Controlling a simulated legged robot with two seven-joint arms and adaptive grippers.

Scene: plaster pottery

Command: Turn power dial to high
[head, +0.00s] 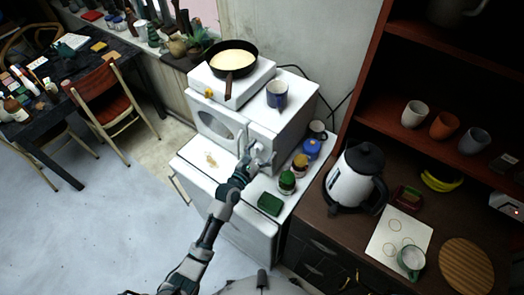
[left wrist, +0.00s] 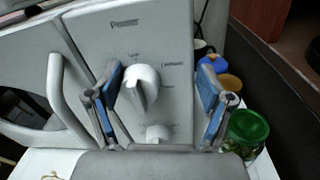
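The white microwave (head: 285,123) stands on a white cabinet. In the left wrist view its control panel (left wrist: 110,50) shows a white upper dial (left wrist: 140,84) with a raised grip ridge, its upper end leaning slightly left. A second white knob (left wrist: 158,132) sits below it, partly hidden by my gripper. My left gripper (head: 251,162) is in front of the panel. In the wrist view the left gripper (left wrist: 161,88) is open, one blue-padded finger on each side of the upper dial, with no clear contact. My right gripper is not in view.
A hot plate with a black pan (head: 232,60) and a blue-white mug (head: 277,94) stand on the microwave. Green (head: 287,181), yellow-lidded (head: 300,164) and blue (head: 312,149) jars stand right of my gripper. The microwave door handle (left wrist: 67,96) is at left.

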